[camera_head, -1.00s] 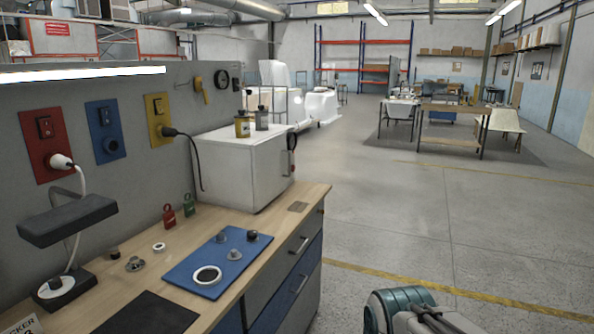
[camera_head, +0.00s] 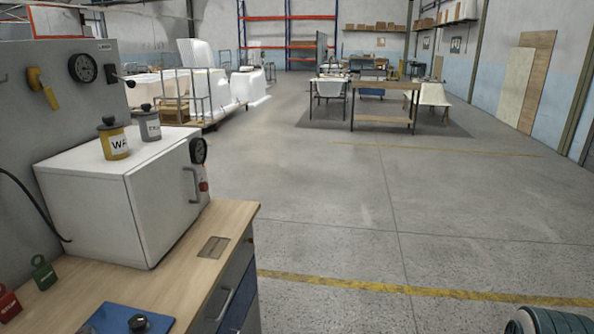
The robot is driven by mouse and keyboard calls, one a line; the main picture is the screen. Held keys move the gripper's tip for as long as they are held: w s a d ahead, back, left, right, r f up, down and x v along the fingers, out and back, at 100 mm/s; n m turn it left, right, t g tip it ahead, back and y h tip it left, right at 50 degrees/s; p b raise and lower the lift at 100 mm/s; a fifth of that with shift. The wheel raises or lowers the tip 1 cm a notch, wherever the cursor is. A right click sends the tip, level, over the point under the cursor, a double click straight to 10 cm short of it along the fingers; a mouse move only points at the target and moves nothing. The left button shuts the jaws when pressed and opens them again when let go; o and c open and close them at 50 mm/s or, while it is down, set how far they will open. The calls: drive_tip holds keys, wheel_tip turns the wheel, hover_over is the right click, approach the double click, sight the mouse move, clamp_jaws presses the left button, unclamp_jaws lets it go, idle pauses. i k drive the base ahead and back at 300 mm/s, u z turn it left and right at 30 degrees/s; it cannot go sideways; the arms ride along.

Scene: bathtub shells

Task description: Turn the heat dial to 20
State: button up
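A white box-shaped oven (camera_head: 92,205) stands on the wooden bench at the left. A round black dial (camera_head: 199,151) sits high on its front face, which I see almost edge-on. Its numbers and pointer setting cannot be read, and I cannot tell for sure that it is the heat dial. My gripper is not in view; only a teal and dark part of my arm shows at the bottom right corner, far from the oven.
A yellow canister (camera_head: 115,145) and a grey canister (camera_head: 148,128) stand on the oven. A wall gauge (camera_head: 83,67) hangs behind. The bench (camera_head: 225,222) ends right of the oven, with open floor (camera_head: 330,230) beyond. Red and green tags sit at lower left.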

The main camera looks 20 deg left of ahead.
sight(203, 187)
drive_tip(key=u, duration=0.15)
drive_tip(key=i, duration=1.15)
drive_tip(key=u, duration=1.1)
drive_tip(key=i, duration=0.45)
drive_tip(key=u, duration=0.3)
